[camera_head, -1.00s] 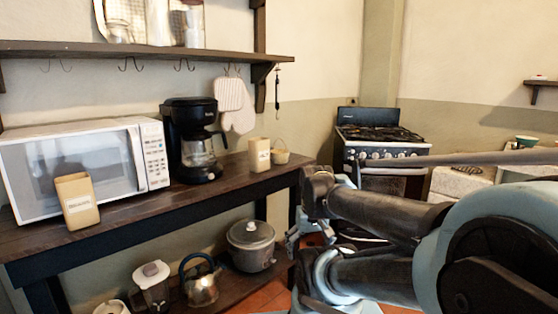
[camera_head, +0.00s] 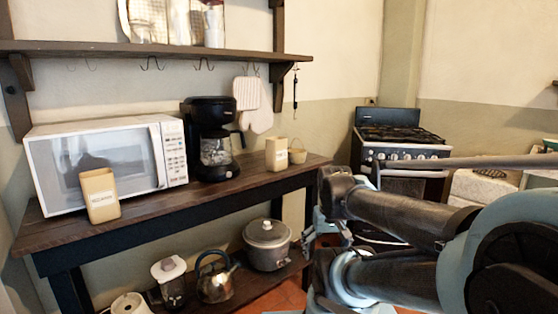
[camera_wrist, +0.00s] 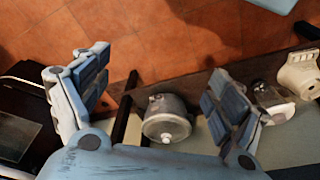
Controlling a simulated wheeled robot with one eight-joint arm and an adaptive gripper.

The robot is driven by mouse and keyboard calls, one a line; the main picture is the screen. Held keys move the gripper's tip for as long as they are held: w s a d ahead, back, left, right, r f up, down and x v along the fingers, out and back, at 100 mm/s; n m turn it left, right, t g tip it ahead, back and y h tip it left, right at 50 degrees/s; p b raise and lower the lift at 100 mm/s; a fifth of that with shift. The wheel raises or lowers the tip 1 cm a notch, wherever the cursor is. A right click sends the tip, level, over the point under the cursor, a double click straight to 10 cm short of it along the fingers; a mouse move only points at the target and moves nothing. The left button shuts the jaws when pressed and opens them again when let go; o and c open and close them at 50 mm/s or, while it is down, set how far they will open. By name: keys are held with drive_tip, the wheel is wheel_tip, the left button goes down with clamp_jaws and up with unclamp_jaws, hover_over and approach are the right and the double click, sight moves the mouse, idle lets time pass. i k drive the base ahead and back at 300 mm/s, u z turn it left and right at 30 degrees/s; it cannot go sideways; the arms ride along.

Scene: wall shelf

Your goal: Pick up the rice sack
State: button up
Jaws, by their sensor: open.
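No rice sack can be made out for certain. A tan labelled packet (camera_head: 100,195) stands upright on the counter in front of the microwave; its label is too small to read. A second tan packet (camera_head: 277,154) stands at the counter's right end. Pale bag-like items (camera_head: 150,22) on the wall shelf are cut off by the top of the head view. My gripper (camera_wrist: 155,85) is open and empty in the wrist view, its two blue fingers spread wide. It points down past the counter, apart from both packets. In the head view my arm partly hides it.
A pot (camera_head: 267,245), kettle (camera_head: 214,280) and blender (camera_head: 170,281) sit on the lower shelf. A stove (camera_head: 400,150) stands behind my arm.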

sight(277, 146)
drive_tip(key=u, duration=1.35)
drive_tip(key=k, duration=1.45)
drive_tip(key=z, duration=0.8)
drive_tip(key=i, duration=1)
drive_tip(key=u, duration=0.05)
